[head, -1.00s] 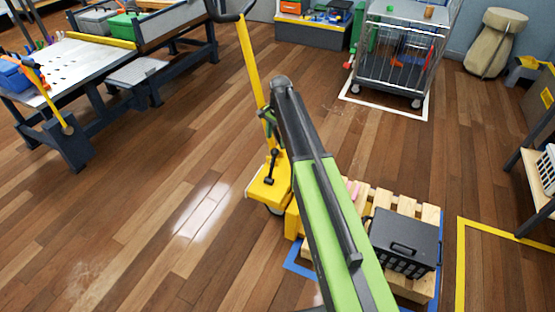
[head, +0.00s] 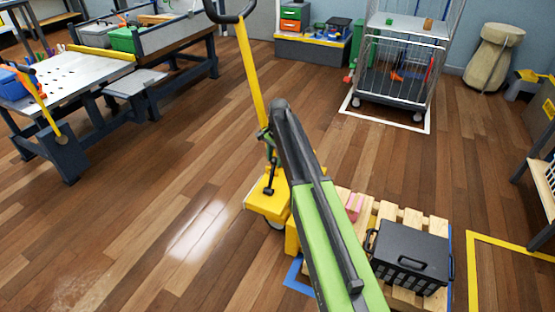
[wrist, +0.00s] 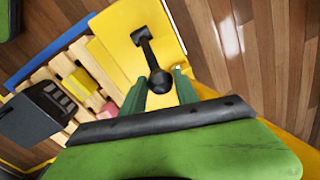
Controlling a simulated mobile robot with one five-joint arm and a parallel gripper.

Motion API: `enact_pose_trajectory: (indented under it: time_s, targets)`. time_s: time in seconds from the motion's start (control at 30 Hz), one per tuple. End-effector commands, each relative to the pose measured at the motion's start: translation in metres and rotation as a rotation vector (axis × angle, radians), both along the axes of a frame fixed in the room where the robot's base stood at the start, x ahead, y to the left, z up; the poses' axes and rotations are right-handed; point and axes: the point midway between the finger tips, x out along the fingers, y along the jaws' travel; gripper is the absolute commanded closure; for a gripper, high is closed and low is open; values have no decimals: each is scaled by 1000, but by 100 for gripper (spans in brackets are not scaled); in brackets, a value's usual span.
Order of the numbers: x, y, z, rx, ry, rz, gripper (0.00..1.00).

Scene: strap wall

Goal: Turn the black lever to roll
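The black lever (head: 269,182) stands on the yellow body of a pallet truck (head: 267,203) at mid-picture in the head view. In the wrist view the lever (wrist: 147,52) ends in a round black knob near the middle. My gripper (wrist: 160,80) has two green fingers, open, with the knob between their tips in the picture. I cannot tell whether they touch it. In the head view my gripper (head: 270,150) is just above the lever, partly hidden by my arm.
The truck's yellow handle (head: 250,70) rises close beside my arm. A wooden pallet (head: 411,216) carries a black crate (head: 409,256) and a pink item (head: 354,206). A wire cage cart (head: 395,72) stands behind.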

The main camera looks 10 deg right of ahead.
Motion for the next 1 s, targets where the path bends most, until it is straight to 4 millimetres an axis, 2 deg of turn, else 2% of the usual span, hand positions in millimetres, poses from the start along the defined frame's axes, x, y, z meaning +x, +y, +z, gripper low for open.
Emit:
enact_pose_trajectory:
  time_s: [0.03,0.13,0.17,1.0]
  targets:
    - [-1,-1,0,-1,3,-1,86]
    - [-1,-1,0,-1,3,-1,99]
    - [-1,-1,0,-2,4,-1,100]
    - [-2,-2,0,-3,8,-2,100]
